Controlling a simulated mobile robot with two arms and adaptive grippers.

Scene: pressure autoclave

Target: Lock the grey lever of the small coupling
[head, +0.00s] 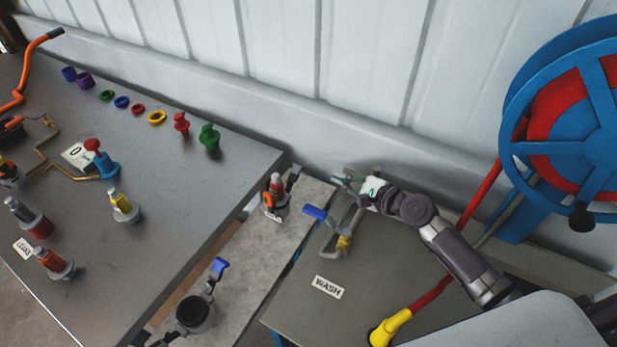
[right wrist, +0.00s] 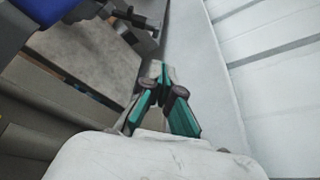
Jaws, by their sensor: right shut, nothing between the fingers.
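The small coupling (head: 276,196) stands on the narrow grey ledge between the two tables, with a red top and an orange part low at its left side. Its grey lever (head: 292,178) sticks up at its right side. My right gripper (head: 342,181), with teal fingers, is shut and empty, to the right of the lever and apart from it. In the right wrist view the gripper (right wrist: 162,70) is shut, fingertips together. A dark grey part (right wrist: 135,30) lies just beyond them at the upper left; I cannot tell for sure that it is the lever. My left gripper is out of view.
A blue-handled valve (head: 315,212) on a bent pipe stands between gripper and coupling, near the WASH label (head: 328,287). A larger black coupling with a blue lever (head: 218,267) is nearer. A blue and red hose reel (head: 560,130) is at right. The white wall runs behind.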

